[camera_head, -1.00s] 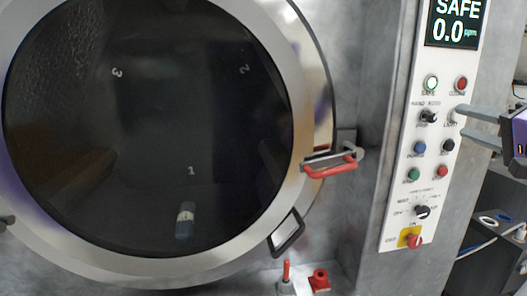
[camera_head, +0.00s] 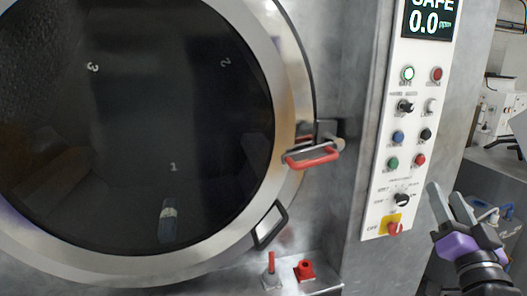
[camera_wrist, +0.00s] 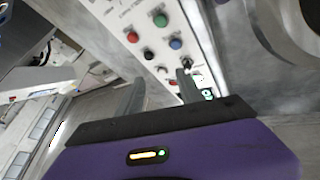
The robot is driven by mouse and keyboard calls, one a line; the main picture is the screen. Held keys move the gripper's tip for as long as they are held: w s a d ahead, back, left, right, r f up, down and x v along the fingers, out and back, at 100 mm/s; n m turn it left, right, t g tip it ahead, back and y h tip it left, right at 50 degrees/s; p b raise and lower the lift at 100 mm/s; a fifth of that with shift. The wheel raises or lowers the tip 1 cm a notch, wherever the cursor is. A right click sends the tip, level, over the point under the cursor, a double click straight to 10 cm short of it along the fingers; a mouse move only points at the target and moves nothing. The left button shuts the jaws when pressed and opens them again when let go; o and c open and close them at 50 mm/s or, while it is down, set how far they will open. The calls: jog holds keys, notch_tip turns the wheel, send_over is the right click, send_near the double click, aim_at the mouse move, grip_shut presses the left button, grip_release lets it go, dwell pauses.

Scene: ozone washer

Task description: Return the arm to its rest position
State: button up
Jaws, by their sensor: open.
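My gripper (camera_head: 452,207) is at the lower right in the head view, purple-bodied with grey fingers. It is open and empty, beside the right edge of the white control panel (camera_head: 381,180) and apart from it. In the wrist view my gripper (camera_wrist: 158,88) points toward the panel (camera_wrist: 120,30), which appears tilted. Several buttons and knobs show between and beyond the fingers. The display (camera_head: 428,20) at the panel's top reads SAFE and 0.0.
A large round washer door (camera_head: 130,130) with dark glass fills the left. Its red handle (camera_head: 312,157) and a black-framed latch (camera_head: 270,225) stick out on its right side. Red fittings (camera_head: 304,270) stand below. Other equipment (camera_head: 500,115) stands at the far right.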

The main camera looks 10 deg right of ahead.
jog(key=s+a+f+n+g+y, duration=0.1)
jog(key=s+a+f+n+y, duration=0.2)
jog(key=s+a+f, duration=0.5)
jog(key=s+a+f+n+g+y, duration=0.2)
jog(key=s+a+f, duration=0.7)
jog(key=s, duration=0.6)
jog(key=s+a+f+n+g+y+b, duration=0.1)
jog(key=s+a+f+n+g+y, duration=0.1)
jog(key=s+a+f, duration=0.6)
jog(key=s+f+n+y, duration=0.1)
jog(key=s+n, duration=0.1)
jog(key=s, duration=0.1)
jog(key=shift+s+a+f+y, duration=0.25)
jog(key=shift+s+y, duration=0.05)
jog(key=shift+s, duration=0.1)
